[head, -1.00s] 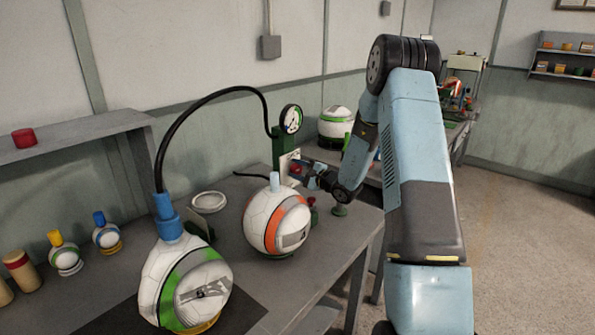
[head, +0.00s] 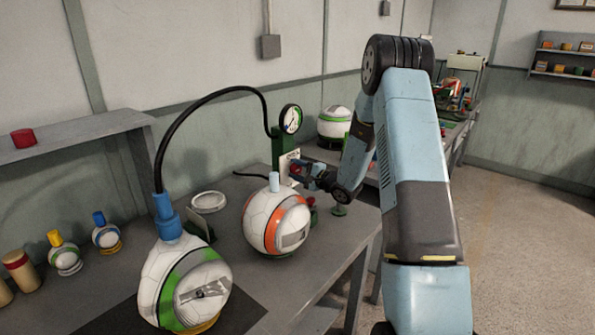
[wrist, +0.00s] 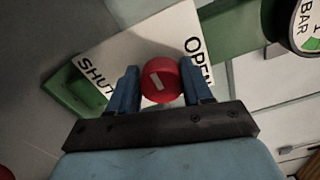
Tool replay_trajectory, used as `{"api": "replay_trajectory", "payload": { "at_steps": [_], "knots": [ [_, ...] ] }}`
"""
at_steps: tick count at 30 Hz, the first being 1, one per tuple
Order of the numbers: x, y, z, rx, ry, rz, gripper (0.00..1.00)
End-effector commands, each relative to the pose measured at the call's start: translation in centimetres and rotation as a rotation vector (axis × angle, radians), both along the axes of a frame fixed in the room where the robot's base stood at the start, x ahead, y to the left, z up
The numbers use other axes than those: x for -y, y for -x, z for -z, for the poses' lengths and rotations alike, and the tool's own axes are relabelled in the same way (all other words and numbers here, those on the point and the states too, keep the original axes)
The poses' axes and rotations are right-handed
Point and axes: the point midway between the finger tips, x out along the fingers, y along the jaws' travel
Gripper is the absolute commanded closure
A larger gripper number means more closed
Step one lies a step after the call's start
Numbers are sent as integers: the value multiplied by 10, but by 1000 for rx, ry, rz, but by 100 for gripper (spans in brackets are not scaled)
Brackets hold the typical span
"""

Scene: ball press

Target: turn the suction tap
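The suction tap is a red round knob (wrist: 160,80) with a white bar mark, in front of a white plate (wrist: 118,50) lettered SHUT at lower left and OPEN at upper right. The bar slants and points squarely at neither word. My gripper (wrist: 161,85) has one blue finger on each side of the knob. The knob nearly fills the gap; I cannot tell if the fingers press on it. In the head view my gripper (head: 303,172) is at the plate on the green post (head: 284,150), with the red knob small and partly hidden.
A dial gauge (head: 291,119) tops the post, and a black hose (head: 208,98) arches from it to a blue fitting. An orange-striped ball (head: 275,224) and a green-striped ball (head: 185,283) stand on the grey bench (head: 315,272), left of my arm. Open floor lies right.

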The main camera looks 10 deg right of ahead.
Motion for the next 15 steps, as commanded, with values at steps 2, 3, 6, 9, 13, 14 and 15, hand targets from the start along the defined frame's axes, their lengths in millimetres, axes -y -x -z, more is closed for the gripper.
{"api": "replay_trajectory", "payload": {
  "at_steps": [2, 3, 6, 9, 13, 14, 15],
  "knots": [
    [-5, 3, 3, -7, -2, -10, 46],
    [-5, 3, 3, -6, -2, -10, 42],
    [-4, 2, 2, -5, -1, -8, 33],
    [-3, 1, 2, -3, -1, -6, 29],
    [-2, 1, 1, -2, -1, -3, 29],
    [-2, 1, 1, -1, -1, -3, 29],
    [-1, 2, 1, -2, -1, -2, 29]
  ]
}}
